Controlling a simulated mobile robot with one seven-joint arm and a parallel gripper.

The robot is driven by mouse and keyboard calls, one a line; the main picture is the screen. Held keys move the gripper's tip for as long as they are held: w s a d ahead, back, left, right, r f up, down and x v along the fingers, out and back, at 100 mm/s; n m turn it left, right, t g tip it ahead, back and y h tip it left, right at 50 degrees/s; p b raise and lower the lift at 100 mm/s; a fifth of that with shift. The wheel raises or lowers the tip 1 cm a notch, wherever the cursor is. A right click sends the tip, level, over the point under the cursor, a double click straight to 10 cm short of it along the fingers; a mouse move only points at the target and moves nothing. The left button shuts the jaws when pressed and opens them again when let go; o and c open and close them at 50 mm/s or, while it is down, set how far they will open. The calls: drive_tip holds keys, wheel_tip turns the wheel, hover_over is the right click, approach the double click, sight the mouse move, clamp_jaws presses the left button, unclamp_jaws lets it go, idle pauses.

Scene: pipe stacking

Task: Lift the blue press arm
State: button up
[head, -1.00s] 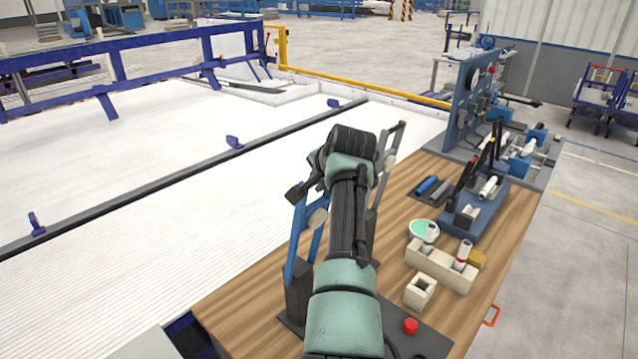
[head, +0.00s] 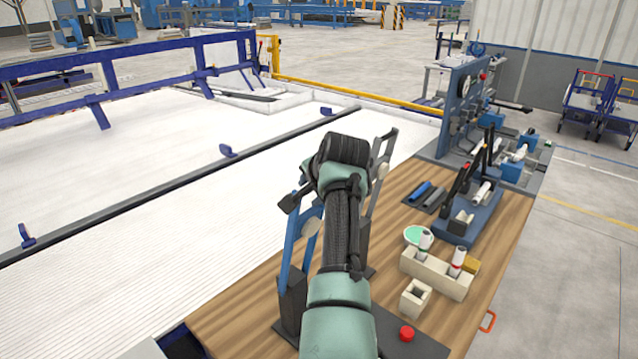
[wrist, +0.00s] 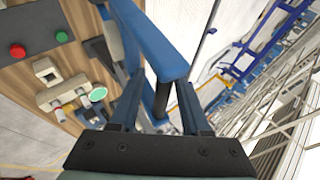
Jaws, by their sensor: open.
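The blue press arm (head: 291,250) rises steeply from a dark base (head: 291,304) at the near left part of the wooden bench in the head view. My own arm covers part of the press there, and my gripper is mostly hidden behind it. In the wrist view the blue press arm (wrist: 152,42) crosses above my gripper (wrist: 160,92). A dark round bar (wrist: 164,92) stands between the two open fingers. I cannot tell whether the fingers touch it.
A red button (head: 407,334) is on a dark plate right of my arm. A beige block with two tubes (head: 437,272), a beige square socket (head: 415,298) and a green dish (head: 417,235) stand on the bench (head: 514,222). A grey upright frame (head: 381,165) rises behind my arm.

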drive_tip(key=b+v, duration=0.4)
drive_tip(key=v, duration=0.8)
drive_tip(key=shift+a, duration=0.1)
drive_tip(key=s+a+r+n+t+h+b, duration=0.15)
drive_tip(key=s+r+n+t, duration=0.35)
drive_tip(key=r+t, duration=0.6)
drive_tip(key=s+a+r+n+t, duration=0.1)
drive_tip(key=s+r+n+t, duration=0.2)
drive_tip(key=s+r, duration=0.4)
drive_tip(key=s+a+r+n+t, duration=0.2)
drive_tip(key=s+r+t, duration=0.2)
drive_tip(key=s, duration=1)
wheel_tip(320, 180, up, 3)
drive_tip(key=shift+s+r+n+h, duration=0.1)
drive_tip(key=shift+s+n+h, duration=0.25)
drive_tip(key=shift+n, duration=0.05)
drive_tip(key=shift+a, duration=0.1)
